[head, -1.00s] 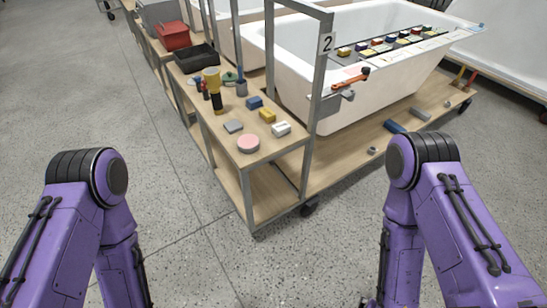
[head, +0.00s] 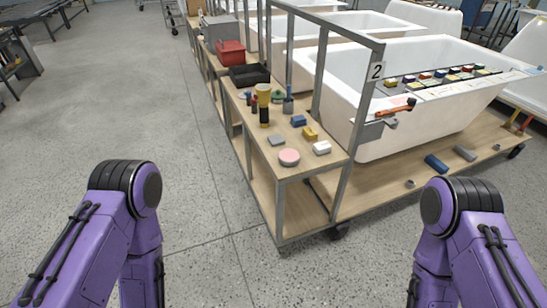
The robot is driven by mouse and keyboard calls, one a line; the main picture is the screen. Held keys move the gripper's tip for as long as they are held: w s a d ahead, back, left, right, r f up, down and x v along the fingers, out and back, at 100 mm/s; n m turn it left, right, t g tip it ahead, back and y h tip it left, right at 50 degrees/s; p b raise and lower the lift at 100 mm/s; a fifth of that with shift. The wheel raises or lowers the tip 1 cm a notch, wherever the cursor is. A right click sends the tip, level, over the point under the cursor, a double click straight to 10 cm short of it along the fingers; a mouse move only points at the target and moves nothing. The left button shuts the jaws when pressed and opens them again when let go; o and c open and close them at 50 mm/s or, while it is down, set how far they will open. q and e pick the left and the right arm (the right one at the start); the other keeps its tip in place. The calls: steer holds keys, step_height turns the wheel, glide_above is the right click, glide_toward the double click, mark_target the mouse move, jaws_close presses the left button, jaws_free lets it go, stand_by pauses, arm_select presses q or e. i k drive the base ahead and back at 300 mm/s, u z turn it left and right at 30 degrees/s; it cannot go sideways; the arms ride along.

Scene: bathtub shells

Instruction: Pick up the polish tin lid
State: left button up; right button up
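A round pink disc (head: 289,157) lies flat at the near end of the cart's wooden top shelf (head: 290,172). A green round item (head: 278,96) lies further back on that shelf, partly hidden. I cannot tell for sure whether either is the polish tin lid. My two purple arms stand at the lower left and lower right, in front of the cart. Both grippers are below the picture edge, and nothing shows in them.
Around the disc are a grey block (head: 276,140), a yellow block (head: 310,133), a white block (head: 322,148) and a blue block (head: 298,121). A metal post (head: 357,140) stands at the cart's near right. A white bathtub (head: 400,125) is beyond.

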mark_target(243, 96)
steer(key=u, duration=0.5)
steer(key=i, duration=1.3)
steer(key=z, duration=0.35)
